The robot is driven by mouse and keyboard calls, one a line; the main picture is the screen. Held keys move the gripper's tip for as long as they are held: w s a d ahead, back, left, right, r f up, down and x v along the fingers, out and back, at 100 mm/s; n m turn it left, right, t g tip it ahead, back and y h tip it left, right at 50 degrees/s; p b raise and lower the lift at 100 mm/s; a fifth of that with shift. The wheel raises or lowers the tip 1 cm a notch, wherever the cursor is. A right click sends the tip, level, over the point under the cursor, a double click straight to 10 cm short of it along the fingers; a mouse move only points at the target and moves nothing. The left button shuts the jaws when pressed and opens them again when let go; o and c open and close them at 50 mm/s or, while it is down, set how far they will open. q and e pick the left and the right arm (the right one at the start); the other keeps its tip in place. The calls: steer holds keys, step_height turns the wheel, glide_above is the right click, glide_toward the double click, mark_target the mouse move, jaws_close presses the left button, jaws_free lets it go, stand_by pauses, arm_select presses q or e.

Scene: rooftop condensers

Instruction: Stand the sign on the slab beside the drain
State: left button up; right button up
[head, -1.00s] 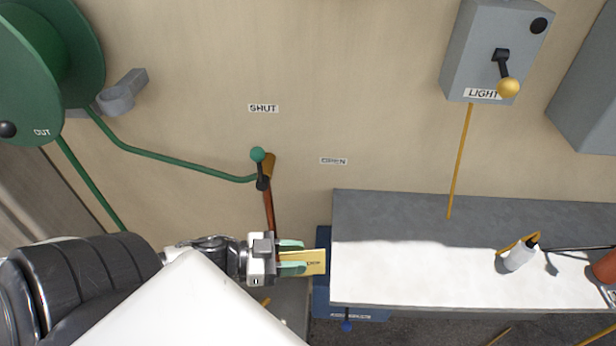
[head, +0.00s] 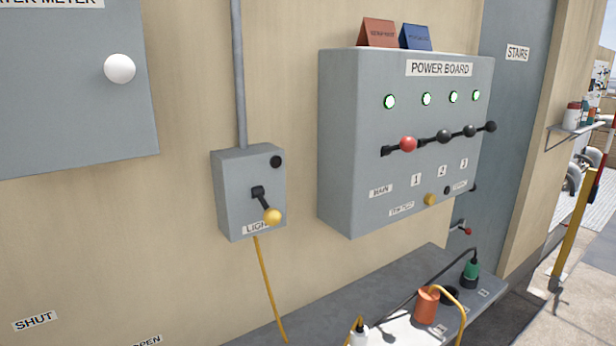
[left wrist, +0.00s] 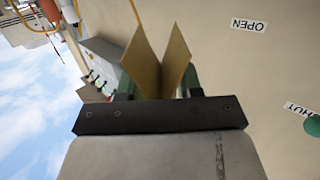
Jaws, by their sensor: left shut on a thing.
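In the left wrist view, my left gripper (left wrist: 158,86) is shut on a yellow folded sign (left wrist: 143,62). The sign's two panels spread apart in a V away from the jaws. The green fingers show on either side of it. The head view shows neither of my grippers, nor the held sign. I see no drain or slab that I can make out in either current view.
The power board (head: 345,140) carries a red sign (head: 377,33) and a blue sign (head: 415,37) on top. A light switch box (head: 232,190) is left of it. Below runs a grey bench (head: 400,285) with an orange plug (head: 426,306). Open paving (head: 530,310) lies at right.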

arm_select(q)
steer(key=shift+w+d+r+n+y, duration=0.25)
steer(key=shift+r+n+y, duration=0.3)
steer(key=shift+r+y, duration=0.2)
steer(key=shift+w+d+r+n+y, duration=0.1)
steer(key=shift+d+r+n+y, duration=0.15)
steer(key=shift+r+n+y, duration=0.4)
